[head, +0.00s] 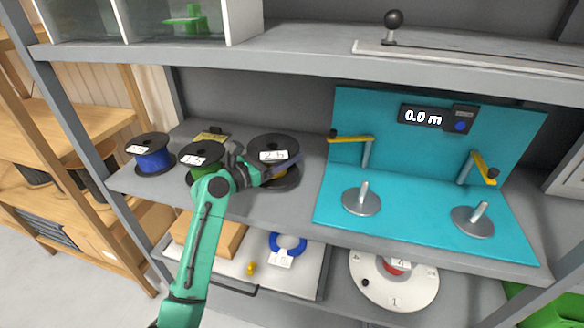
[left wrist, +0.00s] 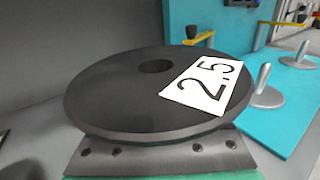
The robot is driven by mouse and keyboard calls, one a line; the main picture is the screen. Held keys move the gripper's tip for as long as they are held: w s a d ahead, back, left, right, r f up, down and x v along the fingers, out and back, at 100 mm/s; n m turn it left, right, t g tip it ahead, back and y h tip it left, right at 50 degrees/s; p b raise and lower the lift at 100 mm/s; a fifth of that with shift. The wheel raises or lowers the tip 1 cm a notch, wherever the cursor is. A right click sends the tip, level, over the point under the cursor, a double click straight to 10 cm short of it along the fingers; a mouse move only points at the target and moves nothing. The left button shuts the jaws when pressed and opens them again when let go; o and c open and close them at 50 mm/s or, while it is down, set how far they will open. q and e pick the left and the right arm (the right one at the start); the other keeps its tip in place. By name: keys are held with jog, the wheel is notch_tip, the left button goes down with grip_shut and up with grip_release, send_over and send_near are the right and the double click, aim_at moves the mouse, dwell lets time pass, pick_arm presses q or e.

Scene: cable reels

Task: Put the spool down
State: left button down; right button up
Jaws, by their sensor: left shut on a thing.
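A black spool (head: 268,143) with a white label is at the middle of the grey shelf, left of the turquoise panel. My right gripper is out of view.
A blue spool (head: 153,158) and a green spool (head: 203,160) stand left on the grey shelf (head: 250,205). The turquoise stand (head: 410,208) has two spindle discs (head: 361,201), yellow-handled cranks and a 0.0 m display (head: 424,117). An upper shelf (head: 300,60) hangs above.

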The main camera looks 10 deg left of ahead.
pick_arm(q)
notch_tip(320, 180, down, 5)
jog(key=shift+r, duration=0.1)
grip_release()
jog(key=shift+f, duration=0.2)
jog(key=shift+d, duration=0.1)
jog(key=shift+r, duration=0.15)
jog(key=b+v, duration=0.2)
jog(key=v, duration=1)
jog(key=shift+r, duration=0.1)
